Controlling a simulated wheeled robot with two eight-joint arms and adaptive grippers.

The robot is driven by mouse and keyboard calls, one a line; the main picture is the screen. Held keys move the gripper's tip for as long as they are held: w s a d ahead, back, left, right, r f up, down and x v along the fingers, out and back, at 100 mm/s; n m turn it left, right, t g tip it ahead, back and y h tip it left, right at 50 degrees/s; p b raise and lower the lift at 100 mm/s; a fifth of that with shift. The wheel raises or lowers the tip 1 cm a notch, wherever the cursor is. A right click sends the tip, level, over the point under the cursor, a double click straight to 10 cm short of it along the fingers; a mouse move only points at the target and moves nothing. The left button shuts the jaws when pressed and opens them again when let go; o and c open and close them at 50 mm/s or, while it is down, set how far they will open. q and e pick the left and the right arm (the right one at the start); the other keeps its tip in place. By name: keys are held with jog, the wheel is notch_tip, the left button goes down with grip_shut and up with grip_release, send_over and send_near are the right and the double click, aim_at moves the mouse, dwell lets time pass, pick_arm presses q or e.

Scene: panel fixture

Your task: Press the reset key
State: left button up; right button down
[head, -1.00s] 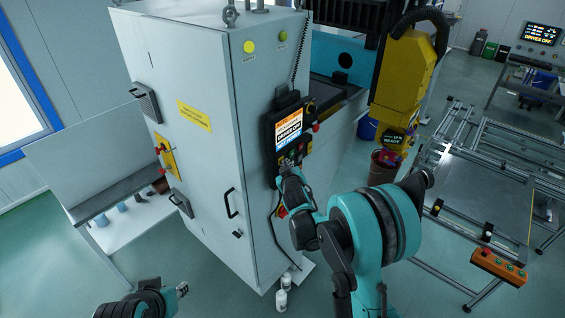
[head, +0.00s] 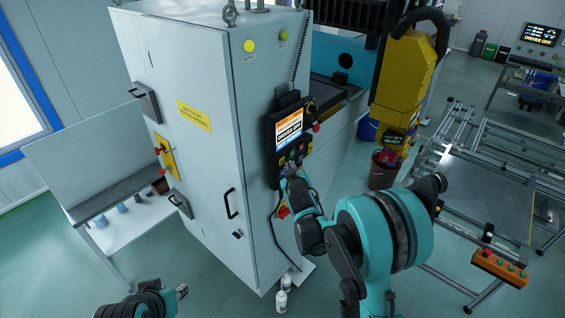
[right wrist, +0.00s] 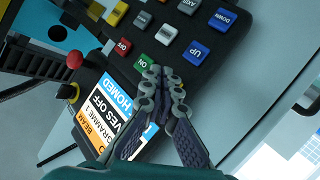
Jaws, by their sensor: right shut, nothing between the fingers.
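The control panel (head: 271,150) hangs on the side of a grey cabinet, with a lit screen (head: 289,130) and rows of keys below it. I cannot tell whether the tips touch the panel. In the head view my right gripper (head: 290,170) hides part of the keys. My left gripper (head: 182,291) is low, far from the panel.
Other keys crowd close by: a red OFF key (right wrist: 123,46), a white key (right wrist: 166,34) and another blue key (right wrist: 222,19). A red knob (right wrist: 74,60) sits at the panel's edge. The yellow machine head (head: 405,70) stands to the right of the cabinet (head: 195,160).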

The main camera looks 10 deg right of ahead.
jog(key=shift+s+d+b, duration=0.25)
jog(key=shift+s+d, duration=0.55)
jog(key=shift+s, duration=0.2)
jog(key=shift+s+d+b, duration=0.25)
jog(key=shift+s+d, duration=0.5)
jog(key=shift+s, duration=0.2)
jog(key=s+a+f+m+g+b, duration=0.1)
jog(key=s+f+g+b, duration=0.1)
jog(key=s+f+b, duration=0.6)
jog(key=s+a+f+m+g+b, duration=0.1)
jog(key=s+f+m+g+b, duration=0.1)
jog(key=s+f+b, duration=0.7)
jog(key=s+a+f+m+g+y+b, duration=0.1)
jog(key=s+f+g+b, duration=0.2)
jog(key=s+f+b, duration=0.6)
jog(key=s+b, duration=0.1)
jog(key=s, duration=0.7)
jog(key=shift+s+a+f, duration=0.25)
jog(key=shift+s+a, duration=0.1)
